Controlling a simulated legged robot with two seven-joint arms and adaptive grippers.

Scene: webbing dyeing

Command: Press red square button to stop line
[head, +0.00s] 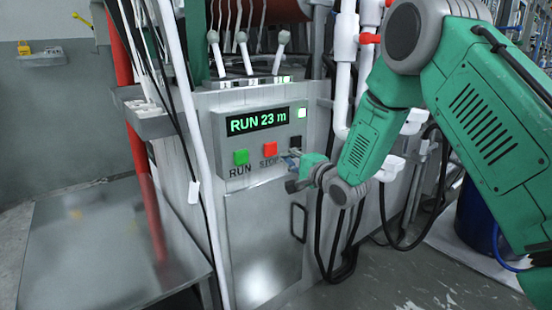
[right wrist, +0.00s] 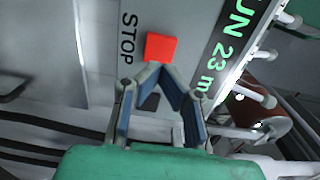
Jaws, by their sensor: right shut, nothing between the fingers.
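The red square button (head: 270,149) sits on the grey control panel (head: 222,143), above the word STOP. It also shows in the right wrist view (right wrist: 161,47), just beyond my fingertips. My right gripper (head: 291,158) is shut and empty, close to the right of the red button in the head view. In the right wrist view the fingertips (right wrist: 157,68) meet near the button's lower edge; I cannot tell whether they touch it. The display (head: 257,122) reads RUN 23 m. My left gripper is not in view.
A dark button (head: 296,142) and a lit white square (head: 302,113) are at the panel's right. White pipes (head: 345,60) stand to the right. A metal table (head: 90,245) fills the lower left.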

